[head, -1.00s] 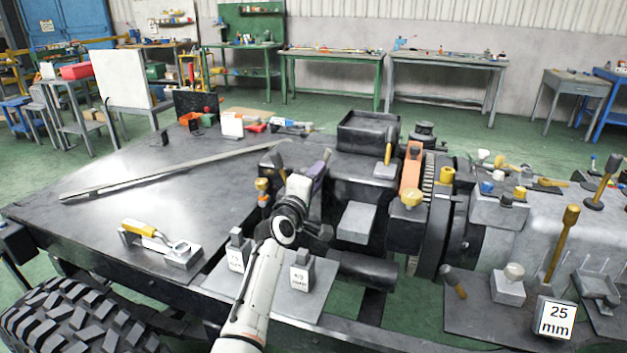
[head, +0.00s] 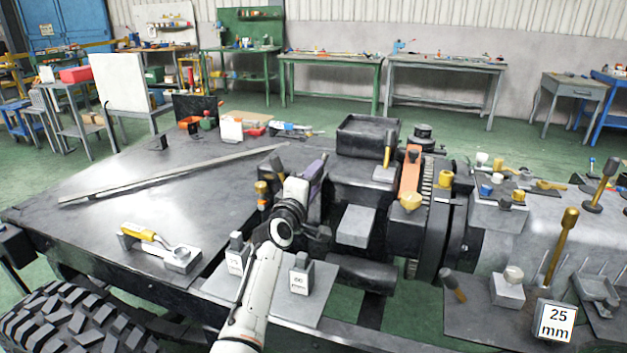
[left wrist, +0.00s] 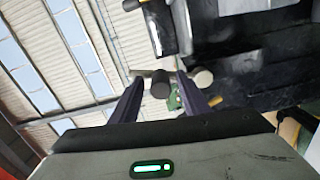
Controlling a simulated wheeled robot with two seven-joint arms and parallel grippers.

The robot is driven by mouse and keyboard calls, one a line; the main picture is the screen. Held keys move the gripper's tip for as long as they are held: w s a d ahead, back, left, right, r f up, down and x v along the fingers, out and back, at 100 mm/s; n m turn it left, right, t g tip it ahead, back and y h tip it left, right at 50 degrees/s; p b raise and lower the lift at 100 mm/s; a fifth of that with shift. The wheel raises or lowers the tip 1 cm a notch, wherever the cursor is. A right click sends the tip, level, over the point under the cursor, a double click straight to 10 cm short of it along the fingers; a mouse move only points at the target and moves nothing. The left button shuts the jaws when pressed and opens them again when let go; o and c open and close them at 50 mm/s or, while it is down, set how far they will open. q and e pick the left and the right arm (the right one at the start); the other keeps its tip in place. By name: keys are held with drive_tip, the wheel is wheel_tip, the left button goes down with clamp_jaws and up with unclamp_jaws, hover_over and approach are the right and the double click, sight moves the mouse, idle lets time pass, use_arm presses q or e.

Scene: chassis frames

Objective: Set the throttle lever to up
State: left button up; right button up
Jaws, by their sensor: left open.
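My left gripper (head: 304,180) is above the dark engine block in the head view, reaching in from the bottom. In the left wrist view its two dark fingers (left wrist: 159,80) stand apart. A short black cylindrical knob (left wrist: 161,84) shows between the fingertips, with gaps on both sides; I see no grip on it. A paler round knob (left wrist: 203,78) is just right of the right fingertip. No lever here is labelled as the throttle, so I cannot tell which it is. My arm and hand hide part of the block in the head view. My right gripper is not in view.
A lever with a yellow handle (head: 387,150) and an orange part (head: 410,172) stand right of the hand. A tall brass-coloured lever (head: 562,245) stands further right. The flat metal deck (head: 150,205) at left has bare areas.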

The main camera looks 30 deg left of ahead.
use_arm(q)
drive_tip(key=s+d, duration=0.1)
drive_tip(key=s, duration=0.9)
drive_tip(key=shift+s+d, duration=0.1)
idle(0.3)
